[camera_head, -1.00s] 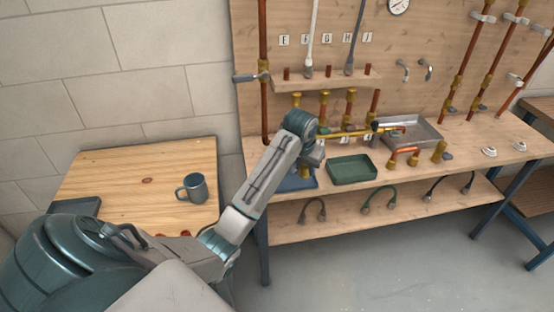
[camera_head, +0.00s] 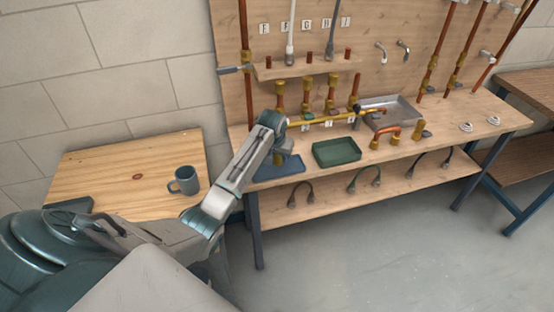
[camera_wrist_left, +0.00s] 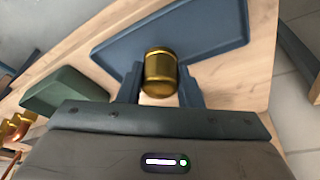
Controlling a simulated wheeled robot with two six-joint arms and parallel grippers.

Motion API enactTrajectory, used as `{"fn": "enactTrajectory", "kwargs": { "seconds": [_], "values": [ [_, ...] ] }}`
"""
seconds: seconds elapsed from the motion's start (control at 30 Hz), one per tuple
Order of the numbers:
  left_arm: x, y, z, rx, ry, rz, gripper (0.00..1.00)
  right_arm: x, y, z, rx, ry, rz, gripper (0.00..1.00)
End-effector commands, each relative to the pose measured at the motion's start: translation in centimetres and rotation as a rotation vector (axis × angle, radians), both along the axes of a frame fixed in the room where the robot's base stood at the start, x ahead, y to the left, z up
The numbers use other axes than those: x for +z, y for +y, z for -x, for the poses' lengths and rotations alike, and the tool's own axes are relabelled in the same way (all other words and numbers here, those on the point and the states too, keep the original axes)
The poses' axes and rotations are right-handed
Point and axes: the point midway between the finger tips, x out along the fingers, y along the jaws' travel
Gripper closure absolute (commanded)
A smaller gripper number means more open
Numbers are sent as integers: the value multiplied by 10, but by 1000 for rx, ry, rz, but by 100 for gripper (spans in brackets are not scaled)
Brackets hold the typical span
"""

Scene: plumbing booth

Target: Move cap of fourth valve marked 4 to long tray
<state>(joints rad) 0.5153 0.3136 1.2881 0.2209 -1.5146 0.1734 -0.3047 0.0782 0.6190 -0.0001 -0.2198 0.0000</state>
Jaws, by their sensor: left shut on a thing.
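My left gripper (camera_wrist_left: 160,82) is shut on a brass cap (camera_wrist_left: 160,70), a short gold cylinder between its two dark fingers. In the left wrist view the cap shows in front of a flat blue tray (camera_wrist_left: 215,20); I cannot tell whether it touches it. In the head view my left gripper (camera_head: 283,157) is over the blue tray (camera_head: 290,168) at the bench's left end, with a bit of brass showing below the wrist. Brass valves on copper pipes (camera_head: 306,98) stand behind; their number marks are too small to read. My right gripper is not in view.
A green tray (camera_head: 318,158) is right of the blue one. A metal tray (camera_head: 412,118) with a brass and copper piece stands behind, near a copper elbow (camera_head: 386,130). A mug (camera_head: 185,180) stands on the left table. Hoses lie on the lower shelf.

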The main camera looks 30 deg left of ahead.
Motion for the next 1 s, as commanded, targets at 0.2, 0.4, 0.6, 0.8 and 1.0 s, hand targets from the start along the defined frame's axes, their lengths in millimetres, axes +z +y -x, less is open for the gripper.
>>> {"fn": "enactTrajectory", "kwargs": {
  "seconds": [0.2,0.4,0.6,0.8,1.0],
  "values": [
    [-10,7,-4,0,5,1,100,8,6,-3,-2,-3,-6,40],
    [-33,6,-4,-1,2,1,100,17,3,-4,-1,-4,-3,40],
    [-36,6,-4,-1,0,1,100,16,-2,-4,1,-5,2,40],
    [-39,6,-4,0,0,0,64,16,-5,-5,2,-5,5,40],
    [-39,6,-4,0,1,0,46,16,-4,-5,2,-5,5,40]
  ]
}}
